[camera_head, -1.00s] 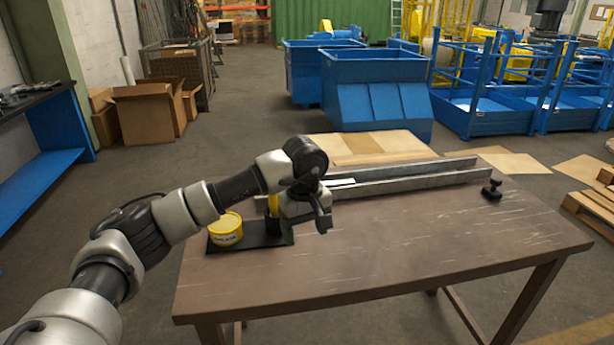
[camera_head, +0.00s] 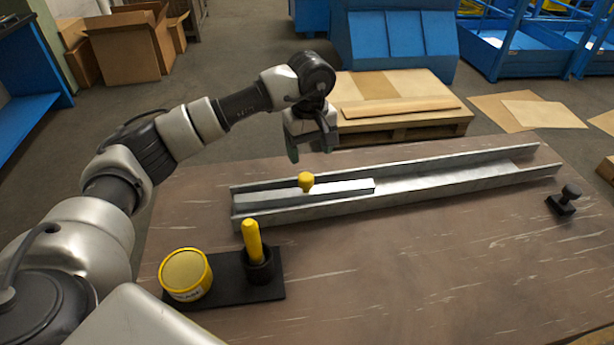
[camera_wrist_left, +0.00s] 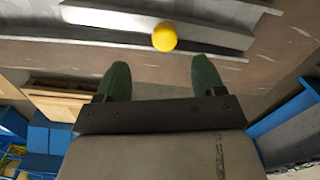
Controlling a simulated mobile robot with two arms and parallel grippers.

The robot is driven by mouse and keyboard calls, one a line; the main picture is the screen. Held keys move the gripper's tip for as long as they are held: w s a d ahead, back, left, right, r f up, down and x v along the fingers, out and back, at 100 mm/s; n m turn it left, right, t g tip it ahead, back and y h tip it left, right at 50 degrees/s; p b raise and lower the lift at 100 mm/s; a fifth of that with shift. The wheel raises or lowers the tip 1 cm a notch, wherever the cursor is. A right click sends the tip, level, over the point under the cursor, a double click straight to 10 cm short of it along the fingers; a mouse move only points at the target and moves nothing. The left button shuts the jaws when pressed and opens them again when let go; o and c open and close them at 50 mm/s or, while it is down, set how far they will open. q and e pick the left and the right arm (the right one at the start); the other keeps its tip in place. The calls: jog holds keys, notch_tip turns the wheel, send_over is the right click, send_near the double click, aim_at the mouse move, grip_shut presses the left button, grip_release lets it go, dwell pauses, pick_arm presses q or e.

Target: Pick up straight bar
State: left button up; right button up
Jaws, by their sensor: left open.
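The straight bar (camera_head: 345,187) is a light grey metal bar with a yellow knob (camera_head: 306,181) on top. It lies in the left part of a long grey metal channel (camera_head: 460,182) on the brown table. My left gripper (camera_head: 310,150) hangs above and behind the channel, apart from the bar, open and empty. In the left wrist view, the yellow knob (camera_wrist_left: 164,37) shows ahead of the two dark green fingertips (camera_wrist_left: 160,68), roughly centred between them. The bar (camera_wrist_left: 115,20) shows beyond the fingers there. My right gripper is not in view.
A black holder plate (camera_head: 222,283) carries a yellow tin (camera_head: 186,274) and a yellow-handled tool (camera_head: 252,240) at the table's front left. A small black knob fixture (camera_head: 565,200) stands right of the channel. A pallet with boards (camera_head: 400,110) lies behind the table. The front middle is clear.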

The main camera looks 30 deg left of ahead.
aim_at(306, 177)
pick_arm(q)
jog(key=f, duration=0.3)
jog(key=f+p, duration=0.1)
jog(key=shift+s+d+f, duration=0.15)
jog(key=shift+s+f, duration=0.05)
jog(key=shift+s, duration=0.05)
jog(key=f+p, duration=0.1)
jog(key=f, duration=0.1)
jog(key=a+f+p, duration=0.1)
jog(key=f, duration=0.2)
jog(key=shift+w, duration=0.1)
jog(key=shift+f, duration=0.45)
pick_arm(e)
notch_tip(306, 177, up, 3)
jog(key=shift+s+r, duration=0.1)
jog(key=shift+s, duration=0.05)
pick_arm(q)
jog(key=c, duration=1.2)
grip_shut()
jog(key=shift+w, duration=0.15)
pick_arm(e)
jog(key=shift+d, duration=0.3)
